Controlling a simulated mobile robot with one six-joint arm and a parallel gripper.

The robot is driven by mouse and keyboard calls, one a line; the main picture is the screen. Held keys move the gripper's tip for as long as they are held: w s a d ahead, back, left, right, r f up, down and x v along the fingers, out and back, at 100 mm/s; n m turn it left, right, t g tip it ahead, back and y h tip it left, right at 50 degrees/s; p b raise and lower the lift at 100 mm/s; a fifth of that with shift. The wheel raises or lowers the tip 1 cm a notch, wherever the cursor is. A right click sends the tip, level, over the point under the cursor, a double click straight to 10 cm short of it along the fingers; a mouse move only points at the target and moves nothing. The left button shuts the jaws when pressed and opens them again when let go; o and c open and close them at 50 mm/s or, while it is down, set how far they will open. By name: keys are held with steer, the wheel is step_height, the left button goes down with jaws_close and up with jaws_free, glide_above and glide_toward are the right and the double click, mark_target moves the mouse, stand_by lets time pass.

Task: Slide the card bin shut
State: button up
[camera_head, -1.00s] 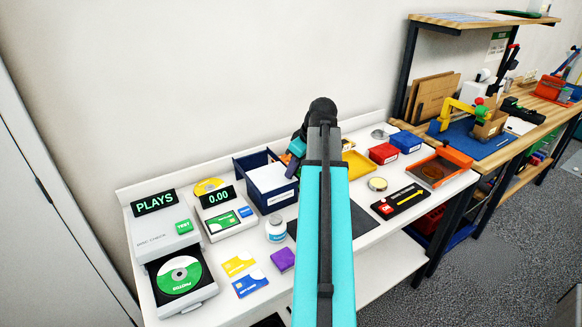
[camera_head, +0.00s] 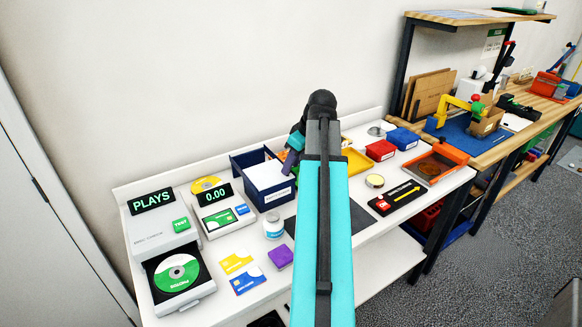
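A dark navy bin (camera_head: 236,172) with a white sheet or lid-like surface inside and a white label on its front stands against the back wall, left of my arm. It looks like the card bin, though I cannot read its label. My gripper (camera_head: 290,160) is at the bin's right side, mostly hidden behind my own teal arm. A purple part and a bit of orange show there. I cannot tell whether the fingers are open or shut, or whether they touch the bin.
A disc player with an open tray (camera_head: 183,292), a card reader (camera_head: 222,213), a white jar (camera_head: 273,226), loose cards (camera_head: 247,281) and a purple block (camera_head: 280,257) lie left and in front. Right of my arm are a yellow tray (camera_head: 358,164), red box (camera_head: 380,150) and blue box (camera_head: 403,138).

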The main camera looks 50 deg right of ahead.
steer(key=b+v, duration=0.1)
steer(key=v, duration=1.1)
steer(key=shift+b, duration=0.4)
steer(key=shift+s+r, duration=0.1)
